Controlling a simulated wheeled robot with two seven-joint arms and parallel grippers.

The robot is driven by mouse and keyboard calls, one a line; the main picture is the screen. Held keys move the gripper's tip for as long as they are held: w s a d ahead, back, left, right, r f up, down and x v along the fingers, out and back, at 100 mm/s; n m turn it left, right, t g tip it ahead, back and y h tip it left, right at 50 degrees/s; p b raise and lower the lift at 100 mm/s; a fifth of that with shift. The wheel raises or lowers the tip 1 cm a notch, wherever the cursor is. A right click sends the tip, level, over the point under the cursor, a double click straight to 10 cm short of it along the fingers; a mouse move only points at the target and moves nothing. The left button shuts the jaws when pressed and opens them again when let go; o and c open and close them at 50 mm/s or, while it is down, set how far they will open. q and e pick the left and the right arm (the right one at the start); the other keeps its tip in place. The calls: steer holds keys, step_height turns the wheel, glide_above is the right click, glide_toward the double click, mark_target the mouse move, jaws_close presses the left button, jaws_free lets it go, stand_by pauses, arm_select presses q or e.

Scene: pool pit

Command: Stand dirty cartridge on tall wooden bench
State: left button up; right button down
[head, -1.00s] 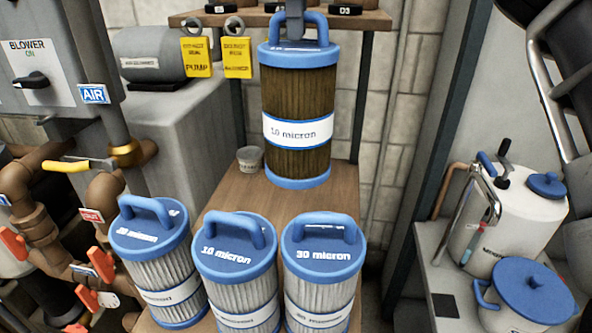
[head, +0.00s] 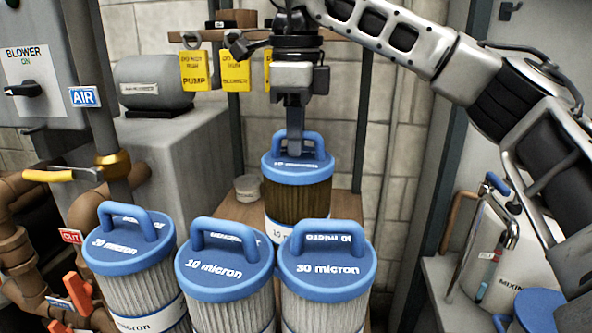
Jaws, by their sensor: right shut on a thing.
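The dirty cartridge (head: 298,200) has brown pleats, a white band and a blue cap with a loop handle. It is upright behind the front row of cartridges. My right gripper (head: 295,150) comes down from above and is shut on its handle. The wooden bench top (head: 346,206) shows beside and behind it. The cartridge's lower end is hidden by the front cartridges, so I cannot tell whether it touches the wood. My left gripper is out of view.
Several pale cartridges with blue caps stand in front, including a 10 micron one (head: 225,262) and a 30 micron one (head: 327,262). A small cup (head: 248,188) is left of the dirty cartridge. Yellow tags (head: 236,72) hang behind. A white mixing vessel (head: 508,255) stands right.

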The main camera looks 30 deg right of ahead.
mark_target(296, 164)
steer(key=shift+f, duration=2.25)
steer(key=c, duration=1.8)
jaws_free()
steer(key=shift+f+b, duration=0.2)
steer(key=shift+b, duration=0.1)
steer(key=shift+c, duration=0.2)
steer(key=o, duration=0.4)
step_height(296, 164, up, 12)
steer(key=p, duration=0.3)
steer(key=shift+r, duration=0.2)
